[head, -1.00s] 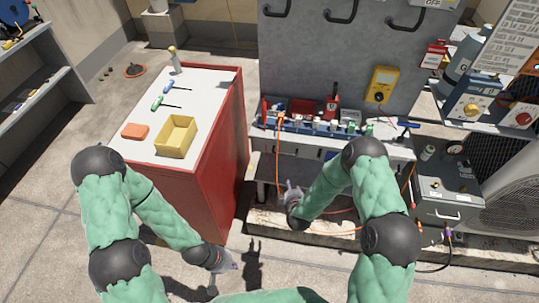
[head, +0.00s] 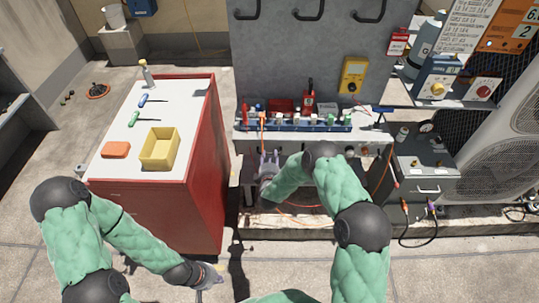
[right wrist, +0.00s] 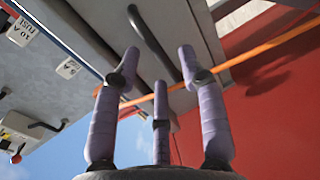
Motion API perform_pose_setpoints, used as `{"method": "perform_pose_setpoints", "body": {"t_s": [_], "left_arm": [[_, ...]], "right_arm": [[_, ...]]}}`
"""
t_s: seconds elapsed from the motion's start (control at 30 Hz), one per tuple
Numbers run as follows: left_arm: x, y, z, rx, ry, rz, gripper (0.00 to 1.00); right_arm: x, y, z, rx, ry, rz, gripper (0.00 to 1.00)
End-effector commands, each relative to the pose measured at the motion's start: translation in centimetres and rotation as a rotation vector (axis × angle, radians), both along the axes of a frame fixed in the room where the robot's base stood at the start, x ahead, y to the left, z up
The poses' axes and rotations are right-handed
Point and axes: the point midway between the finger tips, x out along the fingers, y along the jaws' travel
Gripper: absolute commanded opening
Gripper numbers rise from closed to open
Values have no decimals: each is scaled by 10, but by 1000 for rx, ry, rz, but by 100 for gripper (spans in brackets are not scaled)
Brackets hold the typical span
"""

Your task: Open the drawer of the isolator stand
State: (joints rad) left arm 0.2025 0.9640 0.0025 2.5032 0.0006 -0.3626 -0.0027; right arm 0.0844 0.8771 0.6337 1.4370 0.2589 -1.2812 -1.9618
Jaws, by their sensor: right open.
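The isolator stand (head: 300,138) is a grey bench with an upright grey back panel, behind my right arm in the head view. Its drawer front lies under the bench top, partly hidden by that arm. In the right wrist view a dark bar handle (right wrist: 152,45) runs along a grey face, beyond my fingertips. My right gripper (head: 270,158) is just below the bench front. Its purple fingers (right wrist: 158,70) are spread open, with the handle between the two outer ones; contact cannot be told. My left gripper (head: 213,277) hangs low, beside the red cabinet, its opening unclear.
An orange cable (right wrist: 255,52) crosses close to the right fingers. The red cabinet (head: 190,190) stands left of the stand, carrying a yellow bin (head: 160,150) and tools. A grey case (head: 425,185) stands at right. The floor in front is clear.

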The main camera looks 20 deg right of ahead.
Motion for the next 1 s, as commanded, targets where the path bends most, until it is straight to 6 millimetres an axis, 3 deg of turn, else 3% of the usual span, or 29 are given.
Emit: {"method": "perform_pose_setpoints", "body": {"t_s": [0.23, 0.6, 0.63, 0.77, 1.0], "left_arm": [[0, 0, -9, 0, 0, 0, 0], [0, 0, -10, 0, 0, 0, 0], [0, 0, -10, 0, 0, 0, 0], [0, 0, -10, 0, 0, 0, 0], [0, 0, -9, 0, 0, 0, 0]], "right_arm": [[26, -8, -7, 1, 1, 0, 42], [31, -9, -7, 1, 1, 0, 42], [31, -9, -7, 1, 1, 0, 39], [31, -9, -7, 1, 1, 0, 2], [30, -9, -7, 2, 2, 1, 0]]}}
